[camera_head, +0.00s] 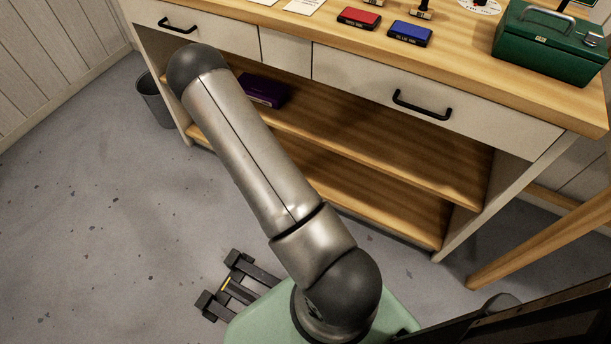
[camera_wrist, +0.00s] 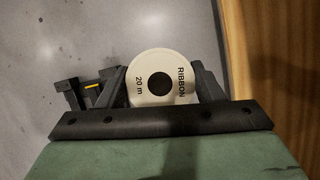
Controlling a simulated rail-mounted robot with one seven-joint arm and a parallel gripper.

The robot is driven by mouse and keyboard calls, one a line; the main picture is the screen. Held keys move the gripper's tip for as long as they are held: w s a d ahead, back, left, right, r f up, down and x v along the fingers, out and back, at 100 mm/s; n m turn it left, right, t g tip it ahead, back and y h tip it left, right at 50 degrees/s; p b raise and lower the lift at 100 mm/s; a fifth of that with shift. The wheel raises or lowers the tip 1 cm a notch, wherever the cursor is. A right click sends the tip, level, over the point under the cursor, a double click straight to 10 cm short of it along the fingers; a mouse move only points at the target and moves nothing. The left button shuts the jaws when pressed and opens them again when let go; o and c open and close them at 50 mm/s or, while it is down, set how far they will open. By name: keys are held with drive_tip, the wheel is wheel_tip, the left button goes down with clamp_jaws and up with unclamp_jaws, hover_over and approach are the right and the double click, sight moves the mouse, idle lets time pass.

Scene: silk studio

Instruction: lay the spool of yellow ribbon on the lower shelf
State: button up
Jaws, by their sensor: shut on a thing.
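A spool (camera_wrist: 158,62) with a round cream face, a dark centre hole and the print "RIBBON 20 m" sits between the two fingers of my gripper (camera_wrist: 160,84) in the wrist view. The fingers are shut on its sides, and its face is towards the camera. Its ribbon's colour does not show. In the head view neither spool nor gripper can be seen. The bench there has two open shelves: an upper one (camera_head: 345,135) and a lower one (camera_head: 400,212) near the floor. The visible part of the lower shelf is bare; my arm hides some of it.
A purple box (camera_head: 264,91) lies on the upper shelf. The bench top holds a red box (camera_head: 359,19), a blue box (camera_head: 410,34) and a green toolbox (camera_head: 548,45). A bin (camera_head: 155,100) stands left of the bench. A wooden surface (camera_wrist: 285,50) borders the wrist view's right.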

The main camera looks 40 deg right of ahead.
drive_tip(key=d+f+m+h+b, duration=0.25)
drive_tip(key=f+m+b, duration=0.2)
drive_tip(key=f, duration=0.25)
drive_tip(key=d+f+m+h+b, duration=0.1)
drive_tip(key=d+f+m+b, duration=0.3)
drive_tip(key=f+b, duration=0.15)
drive_tip(key=m+g+h+b, duration=0.2)
drive_tip(key=m+b, duration=0.6)
drive_tip(key=b, duration=0.4)
hover_over(307, 168)
drive_tip(key=a, duration=0.1)
drive_tip(key=f, duration=0.9)
drive_tip(key=shift+s+a+f, duration=0.15)
drive_tip(key=shift+s+f, duration=0.15)
drive_tip(key=shift+f, duration=0.1)
drive_tip(key=shift+f+b, duration=0.5)
drive_tip(key=shift+f, duration=1.15)
drive_tip(key=shift+f, duration=0.1)
drive_tip(key=o, duration=1)
